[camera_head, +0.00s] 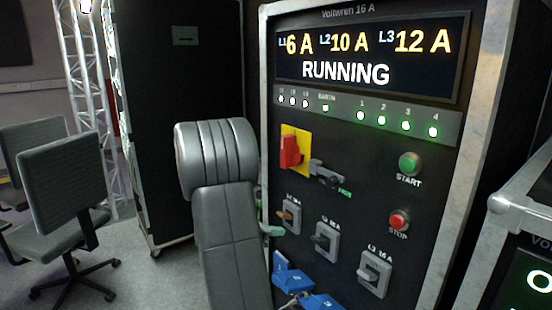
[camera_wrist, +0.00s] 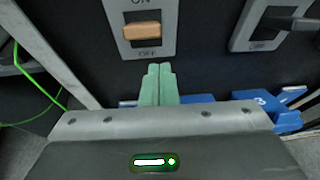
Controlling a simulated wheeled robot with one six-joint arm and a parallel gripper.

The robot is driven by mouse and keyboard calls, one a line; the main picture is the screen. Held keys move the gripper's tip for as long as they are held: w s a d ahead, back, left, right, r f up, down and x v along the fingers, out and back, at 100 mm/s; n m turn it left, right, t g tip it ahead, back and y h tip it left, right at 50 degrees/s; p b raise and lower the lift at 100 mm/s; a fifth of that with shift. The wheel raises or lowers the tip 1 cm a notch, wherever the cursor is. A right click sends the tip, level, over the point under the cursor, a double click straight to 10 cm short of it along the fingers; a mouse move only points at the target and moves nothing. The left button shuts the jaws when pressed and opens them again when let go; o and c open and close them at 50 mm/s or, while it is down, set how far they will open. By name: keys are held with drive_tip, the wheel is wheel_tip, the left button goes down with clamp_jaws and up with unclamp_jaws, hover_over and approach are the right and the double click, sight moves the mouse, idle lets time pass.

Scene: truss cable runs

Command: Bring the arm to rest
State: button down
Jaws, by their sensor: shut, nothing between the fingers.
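My gripper (camera_wrist: 159,70) has pale green fingers that are pressed together with nothing between them. In the wrist view they point up at the panel, just below the breaker switch with an orange lever (camera_wrist: 142,31); a small gap shows between the fingertips and the OFF label. In the head view the green fingertips (camera_head: 276,231) show beside the black power panel (camera_head: 340,240), low and left of the first breaker. My grey arm (camera_head: 232,230) is extended in front of the panel's left edge and hides part of it.
The panel display (camera_head: 365,60) reads RUNNING. A red rotary switch (camera_head: 291,153), START button (camera_head: 409,163) and STOP button (camera_head: 399,220) are on the panel. Blue connectors (camera_head: 322,302) stick out below the breakers. Another case (camera_head: 528,235) stands at right. Chairs (camera_head: 60,190) are at left.

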drive_tip(key=f+t+h+b, duration=0.1)
drive_tip(key=f+b, duration=0.1)
drive_tip(key=b, duration=0.2)
drive_tip(key=w+f+t+h+b, duration=0.1)
drive_tip(key=f+t+h+b, duration=0.1)
drive_tip(key=b, duration=0.2)
drive_tip(key=w+d+f+t+h+b, duration=0.1)
drive_tip(key=f+h+b, duration=0.1)
drive_tip(key=f+b, duration=0.1)
drive_tip(key=shift+w+t+b, duration=0.1)
drive_tip(key=shift+t+b, duration=0.2)
drive_tip(key=shift+b, duration=0.1)
drive_tip(key=shift+v, duration=1.6)
drive_tip(key=shift+r, duration=0.1)
drive_tip(key=shift+d, duration=0.1)
